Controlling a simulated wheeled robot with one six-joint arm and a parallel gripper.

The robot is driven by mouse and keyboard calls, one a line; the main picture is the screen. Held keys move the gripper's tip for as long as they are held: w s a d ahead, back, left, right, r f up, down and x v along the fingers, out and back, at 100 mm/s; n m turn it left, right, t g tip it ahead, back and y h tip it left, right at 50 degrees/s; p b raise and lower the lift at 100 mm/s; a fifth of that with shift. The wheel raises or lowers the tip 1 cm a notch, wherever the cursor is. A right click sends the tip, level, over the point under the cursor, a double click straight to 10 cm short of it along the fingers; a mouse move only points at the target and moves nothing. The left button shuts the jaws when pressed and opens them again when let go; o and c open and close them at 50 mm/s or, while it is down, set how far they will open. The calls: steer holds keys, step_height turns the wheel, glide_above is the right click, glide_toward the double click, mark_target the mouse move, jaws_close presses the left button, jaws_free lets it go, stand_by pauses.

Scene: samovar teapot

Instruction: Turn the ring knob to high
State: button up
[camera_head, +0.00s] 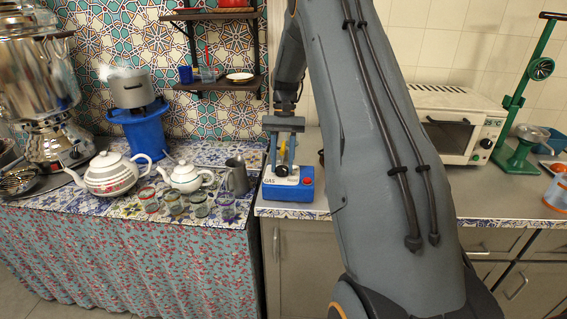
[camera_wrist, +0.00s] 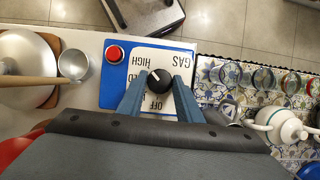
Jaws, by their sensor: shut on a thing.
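The ring knob (camera_wrist: 159,82) is a round black knob with a white pointer mark, on the white top plate of a blue GAS box (camera_wrist: 116,88). The box also shows in the head view (camera_head: 290,194). In the wrist view the plate's words are upside down, with HIGH above the knob and OFF below it. The pointer mark seems to lie toward the upper left, near the HIGH side; its exact setting is hard to read. My gripper (camera_wrist: 159,90) reaches down over the box, with one blue finger on each side of the knob, shut on it.
A red button (camera_wrist: 114,53) sits on the same box. A metal ladle or cup (camera_wrist: 74,65) is to its left in the wrist view. Glasses, a white teapot (camera_head: 187,177) and a grey jug (camera_head: 238,176) stand left of the box. A toaster oven (camera_head: 450,125) is to the right.

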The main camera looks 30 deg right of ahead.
steer(key=o, duration=1)
steer(key=shift+s+f, duration=0.1)
steer(key=shift+s, duration=0.05)
steer(key=shift+w+d+r, duration=0.1)
steer(key=shift+w+r, duration=0.2)
steer(key=shift+r, duration=0.15)
steer(key=b+v, duration=0.2)
steer(key=v, duration=0.5)
steer(key=shift+s, duration=0.1)
